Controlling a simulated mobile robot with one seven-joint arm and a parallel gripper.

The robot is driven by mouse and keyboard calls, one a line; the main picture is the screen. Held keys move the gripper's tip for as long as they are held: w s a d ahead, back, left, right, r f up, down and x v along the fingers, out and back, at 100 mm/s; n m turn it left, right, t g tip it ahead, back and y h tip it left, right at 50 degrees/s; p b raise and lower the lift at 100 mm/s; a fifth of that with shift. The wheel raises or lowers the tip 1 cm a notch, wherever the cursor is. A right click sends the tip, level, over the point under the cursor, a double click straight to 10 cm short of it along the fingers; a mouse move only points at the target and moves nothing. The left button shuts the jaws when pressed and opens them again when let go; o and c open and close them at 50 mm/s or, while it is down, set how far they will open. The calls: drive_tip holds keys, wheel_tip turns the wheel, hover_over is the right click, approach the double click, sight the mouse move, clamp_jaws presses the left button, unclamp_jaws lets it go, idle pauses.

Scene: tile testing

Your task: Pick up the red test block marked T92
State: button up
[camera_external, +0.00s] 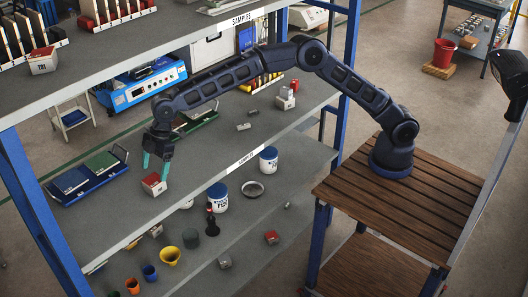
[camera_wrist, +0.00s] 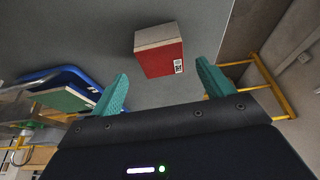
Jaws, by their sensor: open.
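A red and pale grey block (camera_external: 153,184) sits on the middle grey shelf near its front edge. In the wrist view the block (camera_wrist: 160,56) shows a red face with a small black-and-white label; I cannot read T92 on it. My gripper (camera_external: 156,168) points down at the block with its teal fingers spread. In the wrist view the gripper (camera_wrist: 163,84) is open and empty, and the block lies beyond the fingertips, roughly between them. In the external view the fingers overlap the block's top area; I cannot tell whether they touch it.
A blue tray (camera_external: 62,199) with dark and green panels stands left of the block. Grey pieces (camera_external: 243,127) and a red-topped stack (camera_external: 286,101) lie farther right. Another red-topped block (camera_external: 43,62) is on the upper shelf, whose slab hangs above. Cups and tubs fill the lower shelf.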

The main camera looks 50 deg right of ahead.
sight(153, 179)
drive_tip(key=shift+x, duration=2.65)
drive_tip(key=shift+s+d, duration=0.1)
drive_tip(key=shift+c, duration=0.4)
drive_tip(key=c, duration=1.2)
drive_tip(key=shift+c, duration=0.2)
drive_tip(key=shift+r, duration=0.15)
